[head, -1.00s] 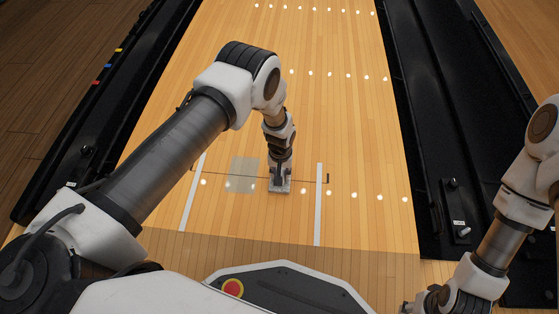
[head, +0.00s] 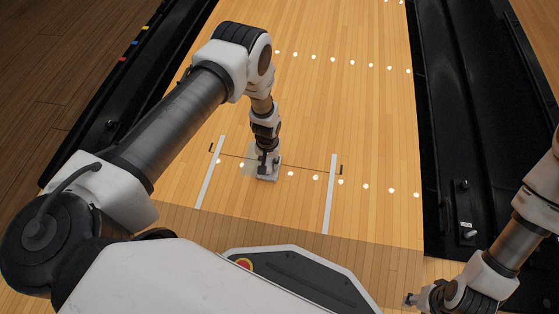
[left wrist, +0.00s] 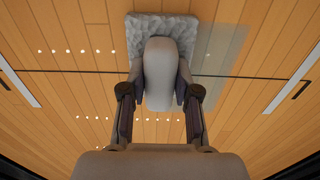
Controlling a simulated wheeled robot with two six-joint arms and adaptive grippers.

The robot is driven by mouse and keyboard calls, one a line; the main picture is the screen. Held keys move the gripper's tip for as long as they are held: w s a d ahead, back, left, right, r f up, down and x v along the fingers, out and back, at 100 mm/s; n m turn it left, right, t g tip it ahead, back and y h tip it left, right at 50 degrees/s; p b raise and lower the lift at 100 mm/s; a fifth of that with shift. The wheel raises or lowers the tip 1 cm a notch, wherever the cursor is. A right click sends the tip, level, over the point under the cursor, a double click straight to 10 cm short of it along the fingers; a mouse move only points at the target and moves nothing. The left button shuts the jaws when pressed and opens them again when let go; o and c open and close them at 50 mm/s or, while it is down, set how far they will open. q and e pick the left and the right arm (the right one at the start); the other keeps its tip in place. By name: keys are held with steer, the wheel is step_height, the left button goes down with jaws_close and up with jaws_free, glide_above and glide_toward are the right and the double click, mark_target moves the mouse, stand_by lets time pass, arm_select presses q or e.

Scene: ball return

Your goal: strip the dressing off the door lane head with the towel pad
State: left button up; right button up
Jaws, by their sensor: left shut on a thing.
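The dressing shows as a pale, see-through patch (head: 249,164) on the lane. In the left wrist view the patch (left wrist: 226,50) lies just right of the pad. My left gripper (head: 267,165) points down at the lane, shut on the grip of the towel pad (head: 268,177). The fuzzy grey pad (left wrist: 133,36) sits low on or close to the boards, against or over the patch's right part in the head view; exact contact is unclear. My right gripper (head: 410,300) is at the bottom right, away from the lane, its fingers too small to read.
A thin dark line (head: 303,167) with bracketed ends crosses the lane. White strips stand left (head: 209,174) and right (head: 330,195) of the pad. Rows of white dots mark the boards. Black gutters run along the left (head: 110,115) and right (head: 465,130). Open lane lies beyond.

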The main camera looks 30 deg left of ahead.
arm_select(q)
steer(key=shift+s+a, duration=0.2)
steer(key=shift+a, duration=0.65)
steer(key=shift+s+a+f+b, duration=0.1)
steer(key=shift+s+a, duration=0.1)
steer(key=shift+a, duration=0.65)
steer(key=shift+s+a+b, duration=0.1)
steer(key=shift+s+a, duration=0.15)
steer(key=shift+a, duration=0.6)
steer(key=shift+s+a+f+b, duration=0.1)
steer(key=shift+s+a, duration=0.1)
steer(key=shift+a, duration=0.65)
step_height(320, 180, up, 7)
steer(key=p, duration=0.6)
